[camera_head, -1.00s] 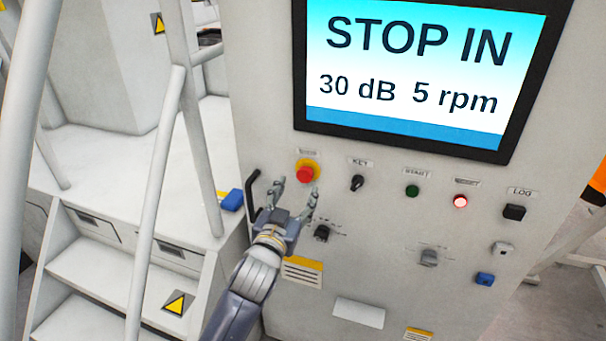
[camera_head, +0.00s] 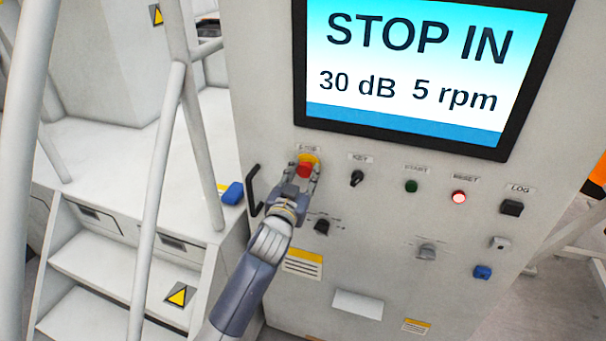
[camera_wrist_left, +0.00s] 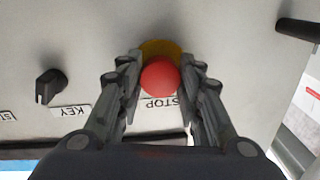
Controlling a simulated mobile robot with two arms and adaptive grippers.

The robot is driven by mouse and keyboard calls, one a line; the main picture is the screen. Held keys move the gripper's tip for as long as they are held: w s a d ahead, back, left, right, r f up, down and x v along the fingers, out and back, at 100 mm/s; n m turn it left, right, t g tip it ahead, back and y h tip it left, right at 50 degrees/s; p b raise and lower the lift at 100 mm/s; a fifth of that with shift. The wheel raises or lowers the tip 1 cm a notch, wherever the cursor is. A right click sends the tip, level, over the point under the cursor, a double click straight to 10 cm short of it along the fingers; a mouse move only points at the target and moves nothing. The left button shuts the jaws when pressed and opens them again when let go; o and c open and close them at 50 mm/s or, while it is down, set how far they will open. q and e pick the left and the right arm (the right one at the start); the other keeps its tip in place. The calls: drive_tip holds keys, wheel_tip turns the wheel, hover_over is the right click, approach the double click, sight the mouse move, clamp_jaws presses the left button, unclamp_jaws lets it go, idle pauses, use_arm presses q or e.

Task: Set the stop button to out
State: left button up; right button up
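The stop button (camera_head: 304,170) is a red mushroom head on a yellow collar, on the upper left of the grey panel. The screen (camera_head: 415,75) above reads "STOP IN", 30 dB and 5 rpm. My left gripper (camera_head: 304,172) is at the button, with a finger on each side of it. In the left wrist view the red head (camera_wrist_left: 160,77) sits between the two fingertips (camera_wrist_left: 160,72), which are spread apart. A narrow gap seems to show beside the head, and I cannot tell whether the fingers touch it. My right gripper is not in view.
Right of the button are a black key switch (camera_head: 356,178), a green start button (camera_head: 411,186), a lit reset button (camera_head: 459,197) and a black log button (camera_head: 512,207). A black handle (camera_head: 254,190) stands out just left of my gripper. Steps and railings are further left.

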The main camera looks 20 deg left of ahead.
use_arm(q)
clamp_jaws()
drive_tip(key=shift+s+p, duration=0.3)
drive_tip(key=shift+s, duration=0.3)
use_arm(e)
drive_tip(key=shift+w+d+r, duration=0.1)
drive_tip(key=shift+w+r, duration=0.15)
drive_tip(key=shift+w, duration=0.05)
use_arm(q)
drive_tip(key=o, duration=1)
unclamp_jaws()
drive_tip(key=shift+c, duration=0.2)
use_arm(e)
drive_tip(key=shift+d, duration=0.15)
use_arm(q)
drive_tip(key=shift+s, duration=0.15)
drive_tip(key=s, duration=1.1)
drive_tip(key=shift+s, duration=0.4)
